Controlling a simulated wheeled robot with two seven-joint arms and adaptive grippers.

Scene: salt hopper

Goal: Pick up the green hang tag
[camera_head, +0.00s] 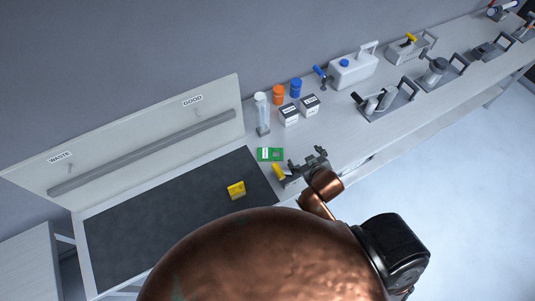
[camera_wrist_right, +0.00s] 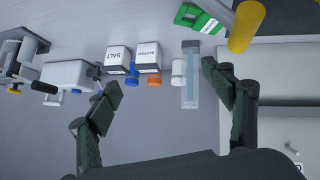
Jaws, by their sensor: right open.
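The green hang tag (camera_head: 270,154) lies flat on the light bench top, just past the right end of the dark mat, with a white label on it. It also shows at the top of the right wrist view (camera_wrist_right: 196,18), close to a yellow cylinder (camera_wrist_right: 246,27). My right gripper (camera_head: 308,158) is just right of the tag in the head view, apart from it. In the right wrist view its two dark fingers (camera_wrist_right: 160,90) are spread with nothing between them. My left gripper is not in view.
The yellow cylinder (camera_head: 279,173) lies between tag and gripper. Behind the tag stand a clear cylinder (camera_head: 262,114), white boxes (camera_head: 289,116), an orange jar (camera_head: 278,94) and a blue jar (camera_head: 296,87). A yellow tag (camera_head: 236,190) lies on the dark mat (camera_head: 170,215). A WASTE/GOOD board (camera_head: 130,125) stands behind.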

